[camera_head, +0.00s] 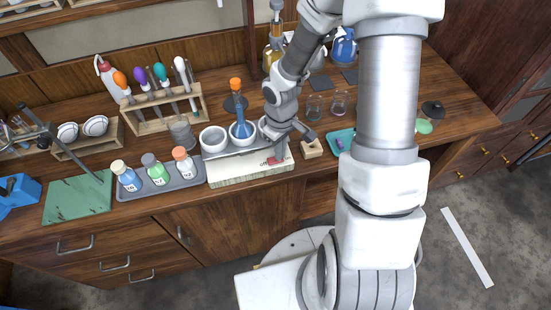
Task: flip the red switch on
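The red switch (274,160) is a small red piece on the front of the cream-white heater box (240,168), towards its right end. It is too small here to tell which way it is set. My gripper (288,140) is over the right end of the box, just above and behind the switch in the picture. The gripper's fingertips are small and partly hidden, so their opening and any contact with the switch cannot be made out. A blue flask (240,129) with an orange stopper stands in one of the white bowls on the box.
A grey tray (196,181) with three capped bottles sits left of the box. A small wooden block (312,149) and a teal tray (334,148) lie to the right. A tube rack (158,124) and glassware stand behind. My arm hides part of the right bench.

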